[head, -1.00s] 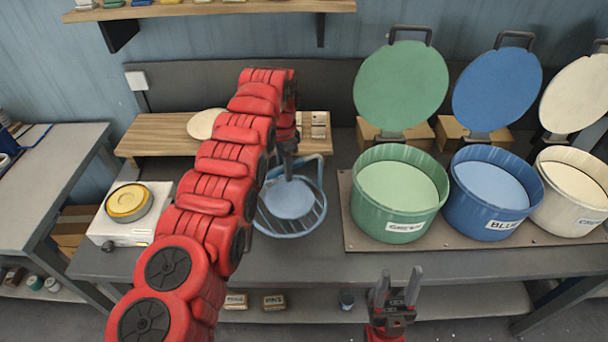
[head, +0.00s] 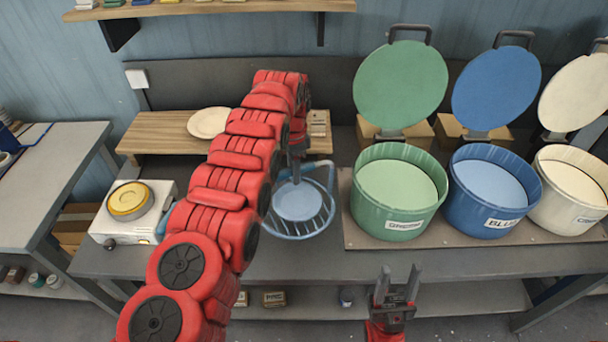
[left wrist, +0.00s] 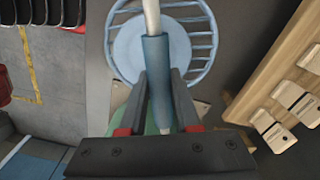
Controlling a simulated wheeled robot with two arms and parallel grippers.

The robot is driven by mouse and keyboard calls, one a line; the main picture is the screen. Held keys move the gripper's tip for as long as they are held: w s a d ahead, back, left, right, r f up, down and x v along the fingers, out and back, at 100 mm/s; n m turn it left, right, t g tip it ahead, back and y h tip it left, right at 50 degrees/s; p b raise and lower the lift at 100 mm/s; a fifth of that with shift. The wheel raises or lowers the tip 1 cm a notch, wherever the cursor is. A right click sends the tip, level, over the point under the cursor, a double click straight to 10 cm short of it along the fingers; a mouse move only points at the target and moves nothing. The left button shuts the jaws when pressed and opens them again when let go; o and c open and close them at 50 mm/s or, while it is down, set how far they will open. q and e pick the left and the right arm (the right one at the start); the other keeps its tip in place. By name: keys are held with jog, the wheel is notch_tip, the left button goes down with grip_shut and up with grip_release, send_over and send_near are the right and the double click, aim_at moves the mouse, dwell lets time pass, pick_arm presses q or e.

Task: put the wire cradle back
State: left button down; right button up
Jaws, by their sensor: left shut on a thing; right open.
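The wire cradle (head: 330,212) is a light blue round basket of wires with a pale blue disc in its middle. It is over the grey bench, left of the green tub; I cannot tell whether it touches the bench. My left gripper (head: 296,168) is shut on its handle, partly hidden by my red arm in the head view. In the left wrist view the blue handle grip (left wrist: 158,75) stands between the fingers of my left gripper (left wrist: 160,85), with the basket (left wrist: 205,40) beyond. My right gripper (head: 398,284) is open and empty at the bench's front.
Green (head: 385,222), blue (head: 478,215) and cream (head: 570,205) tubs stand on the right with lids raised. A wooden board (head: 160,130) with a white plate (head: 208,122) is behind left. A white appliance (head: 150,228) with a yellow disc (head: 129,200) is left.

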aim_at(304, 202)
pick_arm(q)
jog(key=shift+d, duration=0.2)
jog(key=shift+d+m, duration=0.15)
jog(key=shift+m, duration=0.15)
jog(key=shift+s+d+f+m+p, duration=0.25)
jog(key=shift+d+m, duration=0.1)
jog(key=shift+d, duration=0.15)
jog(key=shift+s+d+f+m+p, duration=0.25)
jog(key=shift+d+m, duration=0.1)
jog(key=shift+d, duration=0.15)
jog(key=shift+f, duration=1.05)
jog(key=shift+f+b, duration=0.65)
jog(key=shift+f, duration=0.05)
notch_tip(304, 202, down, 3)
jog(key=b, duration=0.2)
jog(key=shift+w+r+b, duration=0.1)
jog(key=shift+b, duration=0.55)
